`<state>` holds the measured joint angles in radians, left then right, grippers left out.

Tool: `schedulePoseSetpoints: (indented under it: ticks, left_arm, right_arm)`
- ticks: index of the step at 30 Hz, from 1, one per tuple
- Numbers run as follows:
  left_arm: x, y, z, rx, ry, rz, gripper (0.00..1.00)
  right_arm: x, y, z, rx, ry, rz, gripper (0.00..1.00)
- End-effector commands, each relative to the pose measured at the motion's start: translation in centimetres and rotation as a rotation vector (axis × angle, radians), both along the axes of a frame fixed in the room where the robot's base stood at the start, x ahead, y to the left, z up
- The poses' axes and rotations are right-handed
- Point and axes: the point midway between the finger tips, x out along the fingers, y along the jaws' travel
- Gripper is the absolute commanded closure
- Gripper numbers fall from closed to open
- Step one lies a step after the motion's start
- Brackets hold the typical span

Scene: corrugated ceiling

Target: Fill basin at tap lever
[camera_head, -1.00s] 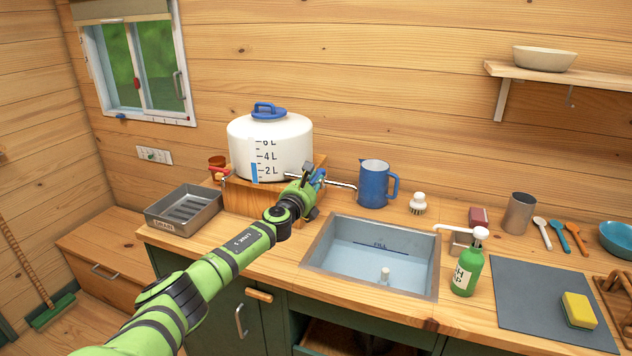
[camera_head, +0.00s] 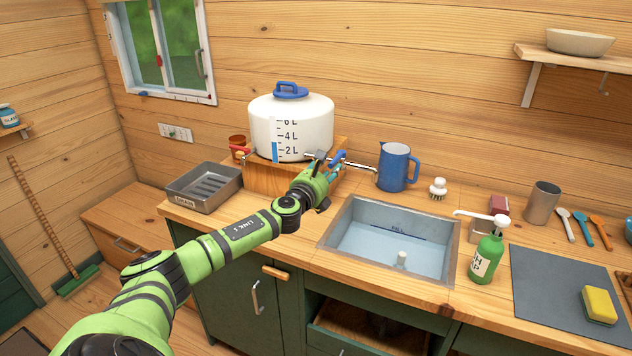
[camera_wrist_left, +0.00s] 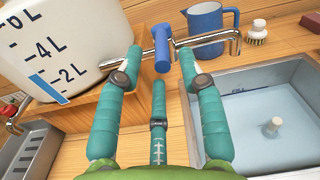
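The basin (camera_head: 341,250) is a metal-rimmed sink set in the counter, with a FILL line on its back wall and a pale plug post inside; I cannot tell if it holds water. The blue tap lever (camera_head: 337,158) stands on a metal spout (camera_head: 360,167) from the white water tank (camera_head: 303,115). In the wrist view the lever (camera_wrist_left: 162,48) is upright between the tips of my left gripper (camera_wrist_left: 160,62). Its teal fingers are spread, with gaps to the lever. The left gripper (camera_head: 325,165) is left of the basin's back corner. My right gripper is not in view.
A blue jug (camera_head: 394,168), a brush (camera_head: 438,189) and a green soap bottle (camera_head: 486,258) stand around the basin. A metal drain tray (camera_head: 205,188) and a red tap (camera_head: 239,149) are left of the tank. A grey mat (camera_head: 545,285) with a yellow sponge lies right.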

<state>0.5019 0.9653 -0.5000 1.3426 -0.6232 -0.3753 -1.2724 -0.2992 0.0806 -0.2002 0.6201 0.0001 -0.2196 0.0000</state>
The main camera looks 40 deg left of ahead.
Motion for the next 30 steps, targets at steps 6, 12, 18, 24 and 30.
schedulePoseSetpoints:
  ticks: [6, 12, 18, 24, 30]
  left_arm:
    - [-3.7, -1.2, -0.1, 0.003, 0.005, -0.003, 0.61]
    - [-6.1, -1.8, -0.1, 0.002, 0.003, -0.002, 0.61]
    - [-7.0, -2.2, 0.0, 0.0, 0.001, -0.002, 0.61]
    - [-7.2, -2.2, 0.1, -0.001, -0.001, -0.002, 0.61]
    - [-7.1, -2.2, 0.0, -0.001, 0.0, -0.001, 0.61]
  right_arm:
    - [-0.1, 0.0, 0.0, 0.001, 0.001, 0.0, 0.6]
    - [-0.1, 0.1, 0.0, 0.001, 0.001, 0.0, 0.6]
    - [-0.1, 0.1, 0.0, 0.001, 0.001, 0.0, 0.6]
    - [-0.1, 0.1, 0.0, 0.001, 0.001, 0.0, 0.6]
    - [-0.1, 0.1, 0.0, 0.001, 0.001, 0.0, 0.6]
